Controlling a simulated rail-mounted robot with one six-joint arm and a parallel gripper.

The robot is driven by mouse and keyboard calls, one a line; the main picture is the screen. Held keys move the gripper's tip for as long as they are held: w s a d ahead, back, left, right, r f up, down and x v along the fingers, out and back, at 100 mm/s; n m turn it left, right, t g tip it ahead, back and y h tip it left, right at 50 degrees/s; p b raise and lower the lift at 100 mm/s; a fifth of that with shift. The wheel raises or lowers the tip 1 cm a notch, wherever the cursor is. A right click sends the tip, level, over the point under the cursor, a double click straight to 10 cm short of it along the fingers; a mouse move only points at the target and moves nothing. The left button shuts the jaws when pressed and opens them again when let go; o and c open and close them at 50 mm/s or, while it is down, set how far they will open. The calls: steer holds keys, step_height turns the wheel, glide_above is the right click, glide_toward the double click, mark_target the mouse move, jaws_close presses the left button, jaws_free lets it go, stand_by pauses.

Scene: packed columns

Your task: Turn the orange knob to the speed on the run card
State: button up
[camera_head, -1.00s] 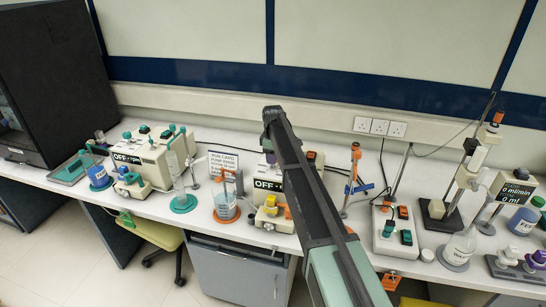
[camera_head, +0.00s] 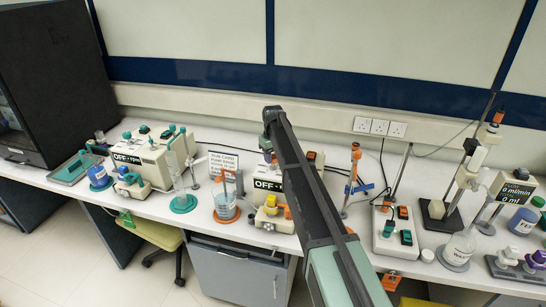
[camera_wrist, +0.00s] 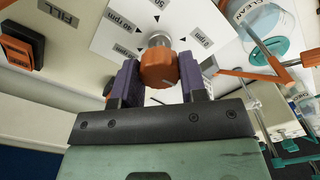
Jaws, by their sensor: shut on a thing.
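The orange knob (camera_wrist: 158,69) sits on a round metal shaft in front of a white dial plate (camera_wrist: 112,33). In the wrist view the dial's labels are upside down; some rpm figures and arrow marks show around the knob. My gripper (camera_wrist: 158,78) has its two purple fingers on either side of the knob and is shut on it. In the head view my arm hides the knob and gripper. The run card (camera_head: 222,162) stands left of the pump (camera_head: 268,184), whose display reads OFF; I cannot clearly read the card's speed.
An orange-and-black switch (camera_wrist: 20,45) beside a FILL label lies left in the wrist view. A bottle marked CLEAN (camera_wrist: 262,28) is at upper right. In the head view, a beaker on an orange base (camera_head: 226,208) stands left of the pump; a second pump (camera_head: 140,160) is farther left.

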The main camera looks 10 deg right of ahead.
mark_target(273, 157)
steer(key=m, duration=0.6)
steer(key=shift+m, duration=0.3)
steer(key=m, duration=0.6)
steer(key=shift+m, duration=0.3)
steer(key=o, duration=0.9)
step_height(273, 157, up, 11)
steer(key=p, duration=1.1)
